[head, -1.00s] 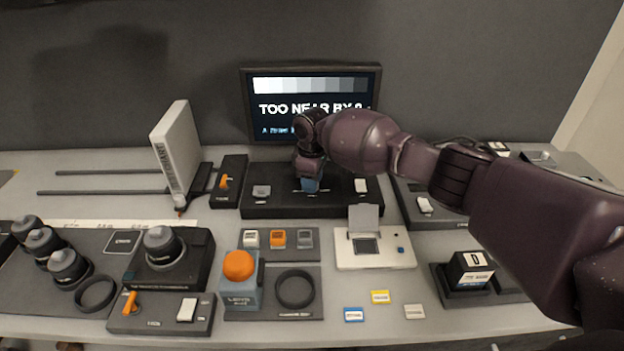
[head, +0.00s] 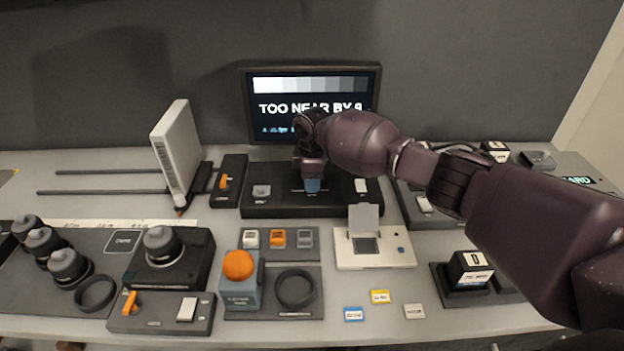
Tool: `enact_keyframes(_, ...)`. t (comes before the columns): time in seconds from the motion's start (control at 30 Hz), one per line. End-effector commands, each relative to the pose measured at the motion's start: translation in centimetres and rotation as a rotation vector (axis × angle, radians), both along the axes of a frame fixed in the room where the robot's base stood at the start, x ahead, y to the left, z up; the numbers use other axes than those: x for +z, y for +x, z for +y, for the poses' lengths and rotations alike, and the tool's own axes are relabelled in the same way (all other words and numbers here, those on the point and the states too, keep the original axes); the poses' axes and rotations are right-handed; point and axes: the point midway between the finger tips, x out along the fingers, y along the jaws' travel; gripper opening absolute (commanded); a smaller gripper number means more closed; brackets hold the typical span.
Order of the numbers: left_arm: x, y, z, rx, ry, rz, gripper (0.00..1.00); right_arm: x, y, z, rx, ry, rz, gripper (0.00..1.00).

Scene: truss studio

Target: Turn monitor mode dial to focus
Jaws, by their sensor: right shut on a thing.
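The monitor (head: 314,84) stands at the back centre. Its screen shows a grey scale bar and the words "TOO NEAR BY" with a partly hidden end. My right gripper (head: 312,183) points down at the middle of this panel, shut on the blue mode dial (head: 313,186). The gripper and wrist hide most of the dial, so its setting cannot be read. My left gripper is not in view.
A white upright panel (head: 177,150) on rails stands to the left. A lens block (head: 165,255), an orange-button box (head: 240,278), a white device (head: 374,250) and small coloured cards (head: 380,297) fill the front. My right arm covers the right side.

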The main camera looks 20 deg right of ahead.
Motion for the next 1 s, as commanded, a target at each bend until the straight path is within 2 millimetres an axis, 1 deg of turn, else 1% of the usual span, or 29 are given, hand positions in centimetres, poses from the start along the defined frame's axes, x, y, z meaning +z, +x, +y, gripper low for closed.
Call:
enact_keyframes(0.13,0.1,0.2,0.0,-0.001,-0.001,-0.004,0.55,0.2,0.1,0.0,0.001,0.000,-0.003,0.14)
enact_keyframes(0.17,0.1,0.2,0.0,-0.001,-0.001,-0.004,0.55,0.2,0.1,0.0,0.001,0.000,-0.003,0.42)
enact_keyframes(0.3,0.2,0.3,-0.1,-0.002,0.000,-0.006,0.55,0.1,0.1,0.0,0.001,0.000,-0.002,0.63)
enact_keyframes(0.57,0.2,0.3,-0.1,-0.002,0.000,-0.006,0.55,0.1,0.0,0.0,0.000,0.000,-0.001,0.63)
enact_keyframes(0.67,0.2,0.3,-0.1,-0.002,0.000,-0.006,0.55,0.5,0.0,0.0,0.000,0.001,-0.001,0.63)
enact_keyframes(0.77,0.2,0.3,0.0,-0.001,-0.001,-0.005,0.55,1.5,0.1,0.0,0.001,0.000,-0.002,0.63)
enact_keyframes(0.87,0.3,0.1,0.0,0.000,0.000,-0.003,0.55,3.1,0.1,0.0,0.001,0.000,-0.003,0.63)
enact_keyframes(1.0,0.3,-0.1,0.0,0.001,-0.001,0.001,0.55,5.8,0.1,0.0,0.001,0.001,-0.004,0.63)
